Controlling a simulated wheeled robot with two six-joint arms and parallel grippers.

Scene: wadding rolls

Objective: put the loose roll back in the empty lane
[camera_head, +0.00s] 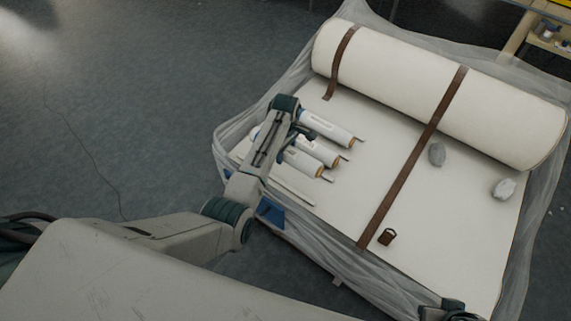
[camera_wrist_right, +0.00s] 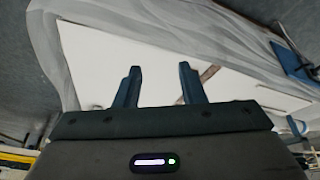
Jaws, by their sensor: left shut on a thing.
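Several white wadding rolls with tan ends lie side by side on the white mat (camera_head: 385,185). The upper roll (camera_head: 328,127) is nearest the big roll; a middle roll (camera_head: 317,151) and a lower roll (camera_head: 302,163) lie below it. Thin rods show between and beside them. My left gripper (camera_head: 299,130) is shut at the upper roll's left part, seemingly holding it as the loose roll; my arm hides the grip and the other rolls' left ends. My right gripper (camera_head: 448,307) is at the mat's lower right edge. The right wrist view shows its fingers (camera_wrist_right: 160,86) apart and empty.
A big white roll (camera_head: 440,90) with brown straps lies along the mat's far edge. The mat's right half is mostly clear.

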